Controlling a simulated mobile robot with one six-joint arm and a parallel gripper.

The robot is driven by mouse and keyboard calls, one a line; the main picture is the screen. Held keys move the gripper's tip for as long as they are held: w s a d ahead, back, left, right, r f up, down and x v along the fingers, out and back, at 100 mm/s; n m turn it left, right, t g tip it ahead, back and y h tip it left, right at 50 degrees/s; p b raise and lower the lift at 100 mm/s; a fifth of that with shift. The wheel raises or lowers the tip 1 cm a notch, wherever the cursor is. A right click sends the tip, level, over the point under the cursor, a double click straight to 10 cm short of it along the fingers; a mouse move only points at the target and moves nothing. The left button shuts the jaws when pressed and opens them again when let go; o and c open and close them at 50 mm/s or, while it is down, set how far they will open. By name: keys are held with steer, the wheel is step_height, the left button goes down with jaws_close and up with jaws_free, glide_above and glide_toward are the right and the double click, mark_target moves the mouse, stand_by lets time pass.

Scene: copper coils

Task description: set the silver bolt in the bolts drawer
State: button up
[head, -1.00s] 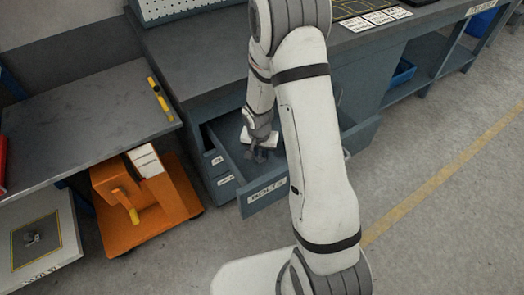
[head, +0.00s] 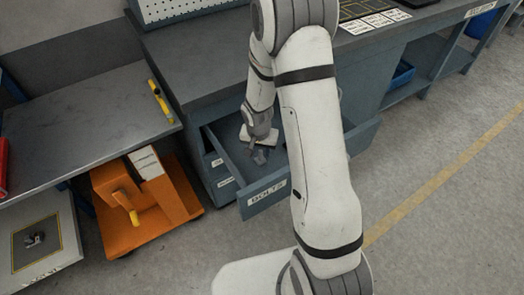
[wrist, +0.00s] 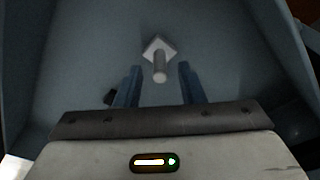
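The bolts drawer (head: 266,200) is pulled open from the workbench, with a BOLTS label on its front. My gripper (head: 260,158) reaches down inside it, partly screened by my arm. In the wrist view the silver bolt (wrist: 160,62) has a square head and a short round shank pointing toward me. It shows against the bare drawer floor (wrist: 215,50), just beyond the gap between the fingertips. The two blue fingers of my gripper (wrist: 160,76) are spread, with clear space on both sides of the bolt. I cannot see the bolt in the head view.
The drawer's walls stand close around my gripper. An orange cart (head: 140,200) stands to the left, beside a grey side table (head: 80,125) with a yellow-handled tool (head: 160,101). A low surface (head: 70,240) holds a small grey part. The floor at right is clear.

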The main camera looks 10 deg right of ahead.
mark_target(259, 164)
steer(key=s+r+n+p, duration=0.1)
steer(key=s+r, duration=0.3)
steer(key=r, duration=0.6)
steer(key=s+r+n, duration=0.1)
steer(key=s+r, duration=0.3)
steer(key=r, duration=0.5)
steer(key=s+r+n, duration=0.3)
steer(key=s+r, duration=0.4)
steer(key=s, duration=0.5)
steer(key=shift+s+d+r+y, duration=0.3)
steer(key=shift+s+d+y, duration=0.1)
steer(key=shift+d, duration=0.05)
steer(key=shift+r, duration=0.1)
